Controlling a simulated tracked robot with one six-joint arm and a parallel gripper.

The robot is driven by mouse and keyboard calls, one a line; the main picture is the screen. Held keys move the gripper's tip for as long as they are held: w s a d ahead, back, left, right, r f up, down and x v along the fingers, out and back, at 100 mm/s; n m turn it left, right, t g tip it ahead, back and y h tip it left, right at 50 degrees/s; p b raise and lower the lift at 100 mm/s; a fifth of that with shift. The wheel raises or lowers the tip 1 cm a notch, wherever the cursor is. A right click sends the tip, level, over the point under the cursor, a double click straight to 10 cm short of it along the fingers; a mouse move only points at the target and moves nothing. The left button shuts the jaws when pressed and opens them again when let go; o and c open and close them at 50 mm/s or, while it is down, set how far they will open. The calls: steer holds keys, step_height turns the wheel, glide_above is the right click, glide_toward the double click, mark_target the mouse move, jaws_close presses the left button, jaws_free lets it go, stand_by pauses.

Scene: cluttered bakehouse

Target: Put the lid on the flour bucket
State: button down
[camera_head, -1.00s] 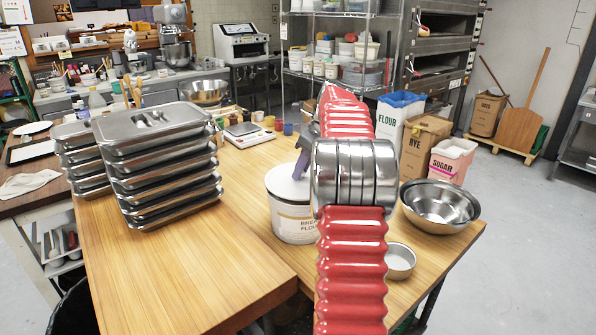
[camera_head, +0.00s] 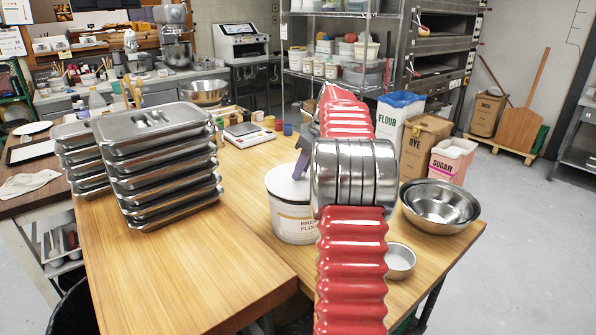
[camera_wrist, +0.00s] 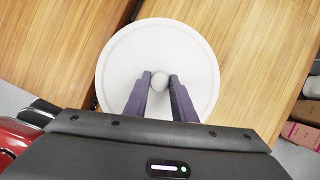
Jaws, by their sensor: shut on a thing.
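The flour bucket (camera_head: 294,222) is a white tub with a "BREAD FLOUR" label, standing on the wooden table. My arm hides its right side in the head view. The round white lid (camera_wrist: 120,62) fills the middle of the wrist view and covers the top of the bucket there. My gripper (camera_wrist: 159,82) is shut on the small round knob (camera_wrist: 160,80) at the lid's centre. In the head view a purple finger (camera_head: 302,163) shows just above the white lid (camera_head: 283,181), which lies at the bucket's top. I cannot tell whether the lid is fully seated all round.
Stacked steel pans (camera_head: 160,165) with lids stand left of the bucket. Steel bowls (camera_head: 440,207) and a small round tin (camera_head: 400,261) are to the right, near the table edge. A scale (camera_head: 248,133) and small jars stand behind. The front left tabletop (camera_head: 190,280) is clear.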

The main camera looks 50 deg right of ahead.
steer(key=shift+f, duration=0.85)
steer(key=c, duration=1.4)
jaws_free()
steer(key=o, duration=0.3)
steer(key=shift+r, duration=0.1)
steer(key=shift+s+r, duration=0.1)
steer(key=shift+r, duration=3.8)
